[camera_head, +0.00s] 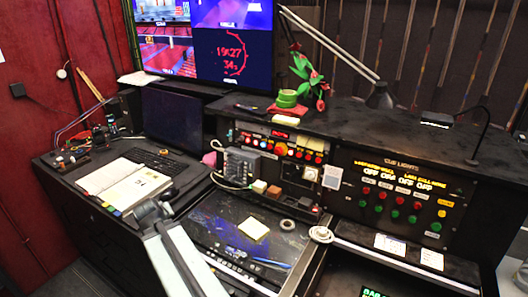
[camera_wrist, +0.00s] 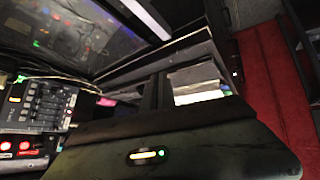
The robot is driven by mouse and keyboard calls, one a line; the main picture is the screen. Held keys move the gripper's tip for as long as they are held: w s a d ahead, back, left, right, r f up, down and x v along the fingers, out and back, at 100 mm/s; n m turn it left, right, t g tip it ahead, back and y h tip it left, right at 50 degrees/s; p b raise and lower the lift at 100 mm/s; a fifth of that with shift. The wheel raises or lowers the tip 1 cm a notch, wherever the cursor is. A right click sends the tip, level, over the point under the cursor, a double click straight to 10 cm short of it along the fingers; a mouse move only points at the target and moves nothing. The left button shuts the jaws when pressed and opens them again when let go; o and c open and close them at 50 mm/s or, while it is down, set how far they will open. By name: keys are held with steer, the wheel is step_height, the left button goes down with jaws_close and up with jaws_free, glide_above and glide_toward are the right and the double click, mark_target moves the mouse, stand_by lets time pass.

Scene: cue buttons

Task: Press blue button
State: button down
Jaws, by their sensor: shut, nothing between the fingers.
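I cannot make out a clearly blue button in either view. The cue lights panel (camera_head: 400,190) at the right in the head view carries rows of red, green and yellow buttons, with lettering above them. More small red and white buttons sit on the console strip (camera_head: 290,147) in the middle. My gripper (camera_head: 150,212) is a dark grey shape at the end of my pale arm, over the desk front near the open book. It is shut and empty, apart from the cue panel. In the wrist view I cannot clearly make out its fingertips.
A grey keypad box (camera_head: 246,164) stands mid-desk. A yellow note (camera_head: 254,229) and a blue pen (camera_head: 271,262) lie in front. A lamp (camera_head: 379,97) overhangs the console. A red wall shows at the left.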

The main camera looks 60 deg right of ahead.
mark_target(263, 145)
steer(key=s+d+r+m+t+h+b, duration=0.1)
steer(key=s+d+r+h, duration=0.1)
steer(key=d, duration=0.6)
steer(key=s+d+r+t+h+b, duration=0.1)
steer(key=s+d+r+h+b, duration=0.15)
steer(key=d, duration=0.45)
steer(key=s+d+r+m+t+h+b, duration=0.1)
steer(key=s+d+r+h, duration=0.1)
steer(key=d, duration=0.6)
steer(key=s+d+r+n+t+h+b, duration=0.1)
steer(key=s+d+r+t+h+b, duration=0.1)
steer(key=s+d+r, duration=0.6)
steer(key=s+d+t+h, duration=0.1)
steer(key=s+t, duration=0.1)
steer(key=s, duration=0.1)
steer(key=shift+d, duration=0.4)
steer(key=d, duration=0.3)
steer(key=d+f+b, duration=0.1)
steer(key=d, duration=0.4)
steer(key=shift+d+f+b, duration=0.25)
steer(key=shift+d+b, duration=0.05)
steer(key=shift+d, duration=0.05)
steer(key=shift+d, duration=0.1)
steer(key=shift+d, duration=0.3)
